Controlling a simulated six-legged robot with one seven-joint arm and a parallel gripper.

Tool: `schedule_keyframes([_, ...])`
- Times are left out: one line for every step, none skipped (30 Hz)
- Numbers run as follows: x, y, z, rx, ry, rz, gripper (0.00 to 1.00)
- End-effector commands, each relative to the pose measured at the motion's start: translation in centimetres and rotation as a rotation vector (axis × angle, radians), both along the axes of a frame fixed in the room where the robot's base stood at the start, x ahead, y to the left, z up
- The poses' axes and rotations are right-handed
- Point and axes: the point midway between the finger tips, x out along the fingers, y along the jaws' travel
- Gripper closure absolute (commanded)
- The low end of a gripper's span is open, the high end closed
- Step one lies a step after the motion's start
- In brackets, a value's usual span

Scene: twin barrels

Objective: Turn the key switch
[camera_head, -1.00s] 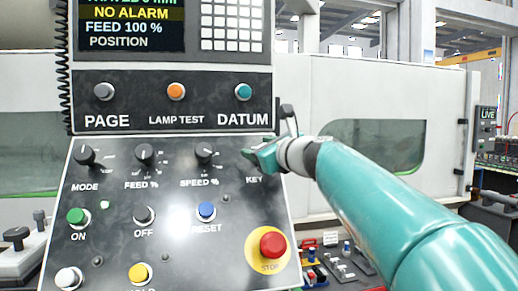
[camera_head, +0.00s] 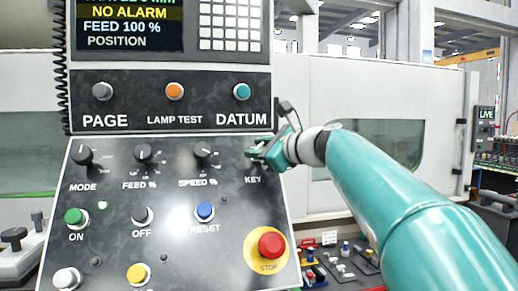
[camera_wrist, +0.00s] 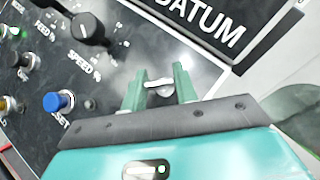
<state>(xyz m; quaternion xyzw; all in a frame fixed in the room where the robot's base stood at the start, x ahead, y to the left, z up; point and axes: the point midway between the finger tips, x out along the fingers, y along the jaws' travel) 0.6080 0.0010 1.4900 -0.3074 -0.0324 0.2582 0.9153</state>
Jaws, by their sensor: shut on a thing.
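The key switch (camera_wrist: 159,87) is a small silver knob on the sloped black control panel (camera_head: 115,232). In the wrist view it sits between the two green fingers of my gripper (camera_wrist: 158,78), which is shut on it. In the head view my gripper (camera_head: 258,150) is at the panel's right edge, just above the KEY label (camera_head: 252,181), and it hides the switch.
The SPEED knob (camera_head: 203,149) is left of my gripper. The blue RESET button (camera_head: 205,210) and red STOP button (camera_head: 271,244) lie below. The DATUM button (camera_head: 242,91) is above.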

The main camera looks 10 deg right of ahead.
Motion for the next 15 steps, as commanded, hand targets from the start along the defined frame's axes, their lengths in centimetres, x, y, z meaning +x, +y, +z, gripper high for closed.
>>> schedule_keyframes([0.12, -0.18, -0.07, -0.035, 0.002, 0.025, 0.94])
schedule_keyframes([0.1, -0.19, -0.05, -0.059, 0.002, 0.042, 0.94])
schedule_keyframes([0.11, -0.17, -0.06, -0.088, 0.001, 0.067, 0.94])
schedule_keyframes([0.13, -0.16, -0.06, -0.11, 0.002, 0.085, 0.94])
schedule_keyframes([0.12, -0.17, -0.07, -0.134, 0.002, 0.102, 0.94])
schedule_keyframes([0.12, -0.18, -0.06, -0.164, 0.002, 0.125, 0.94])
schedule_keyframes([0.14, -0.2, -0.05, -0.186, 0.002, 0.143, 0.94])
schedule_keyframes([0.13, -0.2, -0.05, -0.208, 0.002, 0.16, 0.94])
schedule_keyframes([0.15, -0.19, -0.06, -0.239, 0.001, 0.183, 0.94])
schedule_keyframes([0.14, -0.17, -0.05, -0.26, 0.002, 0.2, 0.94])
schedule_keyframes([0.12, -0.18, -0.05, -0.283, 0.002, 0.218, 0.94])
schedule_keyframes([0.15, -0.22, -0.1, -0.312, 0.003, 0.24, 0.94])
schedule_keyframes([0.13, -0.22, -0.05, -0.332, 0.002, 0.257, 0.94])
schedule_keyframes([0.13, -0.2, -0.04, -0.353, 0.002, 0.272, 0.94])
schedule_keyframes([0.15, -0.2, -0.09, -0.379, 0.002, 0.293, 0.94])
